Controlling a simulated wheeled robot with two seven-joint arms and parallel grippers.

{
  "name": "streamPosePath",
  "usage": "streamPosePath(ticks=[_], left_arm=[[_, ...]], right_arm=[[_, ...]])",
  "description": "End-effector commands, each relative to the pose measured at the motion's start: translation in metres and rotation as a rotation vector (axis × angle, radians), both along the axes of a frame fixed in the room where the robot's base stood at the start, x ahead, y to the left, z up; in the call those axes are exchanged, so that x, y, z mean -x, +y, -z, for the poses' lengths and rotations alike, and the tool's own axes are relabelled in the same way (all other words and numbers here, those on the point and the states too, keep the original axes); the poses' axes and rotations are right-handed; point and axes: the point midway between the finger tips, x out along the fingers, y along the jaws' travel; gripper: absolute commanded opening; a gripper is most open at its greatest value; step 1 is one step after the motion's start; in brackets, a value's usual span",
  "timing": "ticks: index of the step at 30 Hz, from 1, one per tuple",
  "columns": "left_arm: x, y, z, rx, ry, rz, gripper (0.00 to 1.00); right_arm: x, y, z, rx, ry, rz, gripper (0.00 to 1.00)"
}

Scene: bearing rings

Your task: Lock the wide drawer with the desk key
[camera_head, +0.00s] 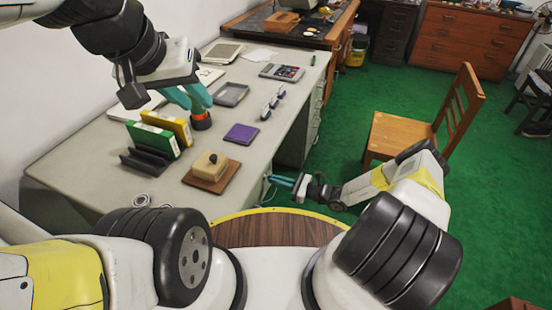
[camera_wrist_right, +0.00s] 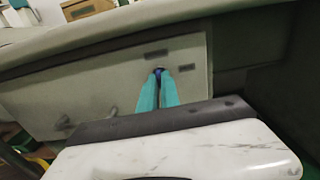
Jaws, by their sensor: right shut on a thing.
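The grey desk (camera_head: 100,150) has a flat drawer front (camera_wrist_right: 110,85) in the right wrist view, which I take for the wide drawer. My right gripper (camera_head: 272,179) is at the desk's front. In the right wrist view its teal fingers (camera_wrist_right: 159,78) are shut on a small dark-blue thing (camera_wrist_right: 158,70), likely the desk key, against the panel below a dark plate (camera_wrist_right: 156,53). Whether it is in a keyhole is hidden. My left gripper (camera_head: 198,106) has its teal fingers apart over the desktop, just above an orange and black round item (camera_head: 201,121).
Green and yellow boxes (camera_head: 153,140) stand in a black holder. A wooden block on a board (camera_head: 211,172), a purple pad (camera_head: 241,133), a grey tray (camera_head: 231,94) and a calculator (camera_head: 282,71) lie on the desk. A wooden chair (camera_head: 420,130) stands right on green carpet.

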Motion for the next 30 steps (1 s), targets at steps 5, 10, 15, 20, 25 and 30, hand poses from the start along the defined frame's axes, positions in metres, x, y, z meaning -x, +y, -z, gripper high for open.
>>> streamPosePath(ticks=[5,10,15,20,25,30], left_arm=[[0.000,0.000,0.000,0.000,0.000,0.000,0.28],[0.000,0.000,0.000,0.000,0.000,0.000,0.28],[0.000,0.000,0.000,0.000,0.000,0.000,0.28],[0.000,0.000,0.000,0.000,0.000,0.000,0.28],[0.000,0.000,0.000,0.000,0.000,0.000,0.28],[0.000,0.000,0.000,0.000,0.000,0.000,0.28]], right_arm=[[0.000,-0.001,0.002,0.004,0.001,0.000,0.24],[0.000,0.000,0.001,0.002,0.001,0.000,0.28],[0.000,-0.001,0.001,0.002,0.001,0.000,0.28],[0.006,-0.017,0.001,0.003,0.001,0.003,0.28],[0.017,-0.044,0.001,0.004,0.001,0.003,0.28],[0.026,-0.065,0.001,0.003,0.001,0.002,0.28]])
